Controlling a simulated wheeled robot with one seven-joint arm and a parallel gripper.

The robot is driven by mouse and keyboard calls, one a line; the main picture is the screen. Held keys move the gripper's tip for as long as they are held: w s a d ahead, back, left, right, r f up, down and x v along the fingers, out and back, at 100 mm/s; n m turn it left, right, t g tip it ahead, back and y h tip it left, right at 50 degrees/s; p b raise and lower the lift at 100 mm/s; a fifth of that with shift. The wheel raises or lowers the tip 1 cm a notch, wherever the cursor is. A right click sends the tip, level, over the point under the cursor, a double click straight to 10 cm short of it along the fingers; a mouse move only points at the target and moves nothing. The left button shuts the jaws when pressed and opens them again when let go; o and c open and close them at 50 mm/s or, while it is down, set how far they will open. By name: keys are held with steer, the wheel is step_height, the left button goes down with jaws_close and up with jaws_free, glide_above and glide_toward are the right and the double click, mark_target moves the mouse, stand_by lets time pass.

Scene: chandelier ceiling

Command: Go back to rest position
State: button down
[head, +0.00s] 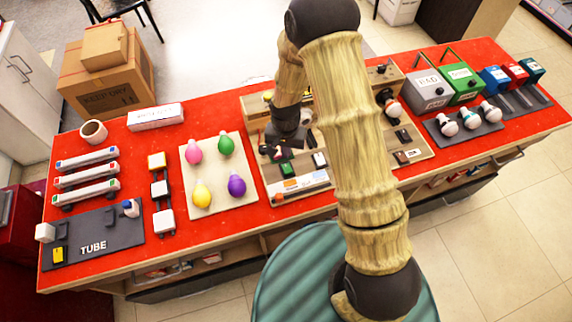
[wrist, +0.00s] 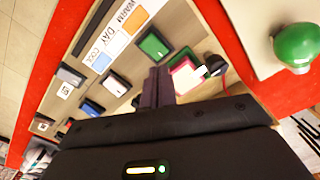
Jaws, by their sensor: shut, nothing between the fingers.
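My gripper (head: 276,153) is at the left side of the wooden switch board (head: 262,175) in the middle of the red table. In the wrist view its dark fingers (wrist: 158,84) are together with nothing between them. They point at the board between a green switch (wrist: 153,46) and a pinkish-red switch (wrist: 186,75). I cannot tell whether the fingertips touch the board. My arm crosses the head view from bottom right to top and hides part of the board.
A pale board with pink, green (head: 226,143), yellow and purple (head: 237,185) bulbs lies to the left. Tube lights (head: 87,174) and a grey TUBE panel (head: 95,240) are farther left. Grey and green boxes (head: 464,80) and white bulbs (head: 470,118) stand on the right.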

steer(key=shift+r+p, duration=0.35)
steer(key=shift+r, duration=0.45)
steer(key=s+d+r+n+t, duration=0.1)
steer(key=s+d+r, duration=0.5)
steer(key=r, duration=0.4)
steer(key=s+d+r+n+t, duration=0.1)
steer(key=s+d+r, duration=0.5)
steer(key=r, duration=0.4)
steer(key=shift+s+d+r+n+t, duration=0.2)
steer(key=shift+s+d+n+t, duration=0.15)
steer(key=shift+d, duration=0.35)
steer(key=shift+w, duration=0.1)
